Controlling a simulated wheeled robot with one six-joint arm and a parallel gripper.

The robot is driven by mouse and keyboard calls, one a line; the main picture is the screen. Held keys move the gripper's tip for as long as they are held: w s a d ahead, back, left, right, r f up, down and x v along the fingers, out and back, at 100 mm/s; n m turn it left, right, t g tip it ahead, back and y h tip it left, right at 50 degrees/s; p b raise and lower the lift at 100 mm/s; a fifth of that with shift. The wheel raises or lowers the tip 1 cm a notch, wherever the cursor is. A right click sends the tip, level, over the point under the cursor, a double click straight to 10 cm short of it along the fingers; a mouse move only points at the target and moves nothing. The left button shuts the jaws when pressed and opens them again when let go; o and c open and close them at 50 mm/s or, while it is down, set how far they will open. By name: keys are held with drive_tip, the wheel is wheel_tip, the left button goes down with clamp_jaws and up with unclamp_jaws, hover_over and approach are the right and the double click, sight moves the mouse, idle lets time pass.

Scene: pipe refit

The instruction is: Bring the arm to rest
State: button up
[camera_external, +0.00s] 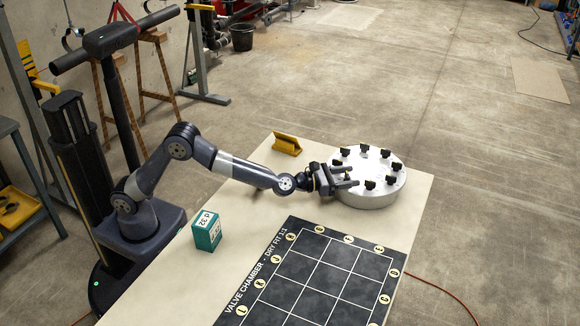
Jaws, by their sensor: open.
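My gripper (346,178) is at the end of my outstretched arm. It is at the left rim of a round white disc (368,198), which carries several black knobs or clips. The fingers point right and are apart, with nothing seen between them. I cannot tell whether the gripper touches the disc. My arm reaches low over the table from the left, with its elbow bent upward.
A side bench (28,215) stands at left. The concrete floor beyond is mostly clear; a red cable lies at right.

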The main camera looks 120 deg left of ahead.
drive_tip(key=shift+s+d, duration=0.1)
drive_tip(key=b+v, duration=0.1)
drive_tip(key=v, duration=0.9)
drive_tip(key=p+x, duration=0.1)
drive_tip(key=x, duration=0.9)
drive_tip(key=shift+r+p, duration=0.2)
drive_tip(key=shift+p, duration=0.45)
drive_tip(key=shift+n+g+y+p, duration=0.3)
drive_tip(key=shift+y+p, duration=0.1)
drive_tip(key=shift+p, duration=0.45)
drive_tip(key=n+g+y+p, duration=0.2)
drive_tip(key=p, duration=0.4)
drive_tip(key=shift+g+y+p, duration=0.3)
drive_tip(key=shift+g+p, duration=0.1)
drive_tip(key=shift+n+p, duration=0.4)
drive_tip(key=shift+p, duration=0.05)
drive_tip(key=n+g+y+p, duration=0.2)
drive_tip(key=g+p, duration=0.1)
drive_tip(key=shift+f+n+g+y+p, duration=0.2)
drive_tip(key=shift+n+g+y+p, duration=0.3)
drive_tip(key=shift+n+g+p, duration=0.7)
